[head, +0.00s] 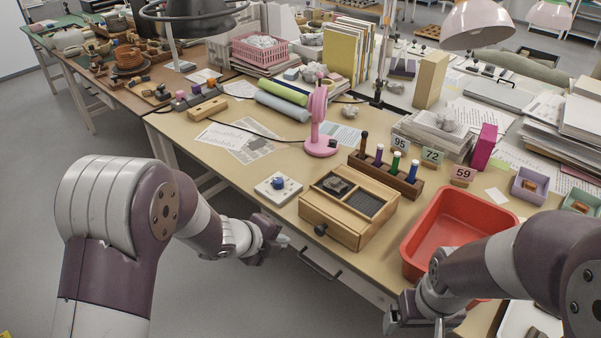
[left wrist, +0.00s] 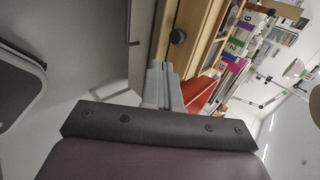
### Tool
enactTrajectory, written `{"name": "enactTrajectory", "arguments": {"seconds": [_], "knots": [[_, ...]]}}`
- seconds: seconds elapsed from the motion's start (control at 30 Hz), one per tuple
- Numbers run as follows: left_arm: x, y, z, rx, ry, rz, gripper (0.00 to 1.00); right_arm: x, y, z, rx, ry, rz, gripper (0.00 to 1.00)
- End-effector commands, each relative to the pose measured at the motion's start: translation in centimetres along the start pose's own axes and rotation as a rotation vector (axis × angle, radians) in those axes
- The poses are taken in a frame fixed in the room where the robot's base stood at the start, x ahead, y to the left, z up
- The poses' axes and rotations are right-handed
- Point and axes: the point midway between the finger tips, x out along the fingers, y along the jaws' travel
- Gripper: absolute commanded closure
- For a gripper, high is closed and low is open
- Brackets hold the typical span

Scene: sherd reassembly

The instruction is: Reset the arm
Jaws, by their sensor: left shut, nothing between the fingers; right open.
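My left gripper (head: 284,241) is in front of the table's near edge, left of the wooden box, with nothing in it. In the left wrist view its fingers (left wrist: 164,85) are together. My right gripper (head: 414,328) is at the bottom of the head view, in front of the red tray (head: 415,235). It is open, and I see nothing held in it. Part of it is cut off by the frame's lower edge.
A wooden box (head: 330,228) with a dark knob stands near the table's front edge. A white block with a blue knob (head: 278,184) sits left of it. A pink lamp (head: 318,140) and a rack of coloured markers (head: 385,175) stand behind. Open floor lies left.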

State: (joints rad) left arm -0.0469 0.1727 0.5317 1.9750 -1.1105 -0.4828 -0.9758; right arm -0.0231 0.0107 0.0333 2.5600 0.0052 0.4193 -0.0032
Motion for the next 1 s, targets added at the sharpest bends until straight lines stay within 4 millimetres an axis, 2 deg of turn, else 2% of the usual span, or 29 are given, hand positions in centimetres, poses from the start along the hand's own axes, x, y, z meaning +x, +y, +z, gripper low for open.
{"name": "enactTrajectory", "arguments": {"seconds": [0.13,0.17,0.23,0.27,0.3,0.33,0.4,0.5,0.57,0.6,0.67,1.0], "knots": [[0.0,0.3,0.2,-0.050,-0.009,0.012,1.00,0.0,0.0,0.0,0.000,0.000,0.000,0.05],[0.0,0.8,0.7,-0.122,-0.038,0.036,1.00,0.0,0.0,0.0,0.000,0.000,0.000,0.05],[-1.2,4.3,2.4,-0.488,-0.191,0.143,1.00,-0.1,0.0,0.0,0.000,0.000,0.000,0.05],[-3.1,5.6,3.0,-0.701,-0.289,0.187,1.00,-0.7,0.0,-0.1,0.000,-0.001,0.000,0.05],[-6.6,6.9,3.1,-0.994,-0.425,0.235,1.00,-2.3,0.0,-0.2,0.000,-0.001,0.000,0.05],[-9.2,7.7,2.8,-1.199,-0.517,0.262,1.00,-3.4,0.0,-0.4,0.000,-0.001,0.000,0.05],[-14.7,8.9,0.6,-1.602,-0.690,0.313,1.00,-5.7,0.0,-0.7,0.000,0.001,0.000,0.05],[-20.4,8.6,-3.0,-1.983,-0.820,0.356,1.00,-8.5,0.0,-1.0,0.000,0.001,0.000,0.05],[-22.6,7.4,-4.2,-2.080,-0.825,0.352,1.00,-10.0,0.0,-1.2,0.000,0.000,0.000,0.05],[-23.2,6.5,-4.2,-2.093,-0.811,0.328,1.00,-10.6,0.0,-1.3,0.000,0.001,0.000,0.05],[-23.4,6.0,-3.9,-2.090,-0.801,0.309,1.00,-10.7,0.0,-1.3,0.000,0.001,0.000,0.05],[-23.4,6.0,-3.9,-2.089,-0.802,0.309,1.00,-10.7,0.0,-1.3,0.000,0.000,0.000,0.05]]}}
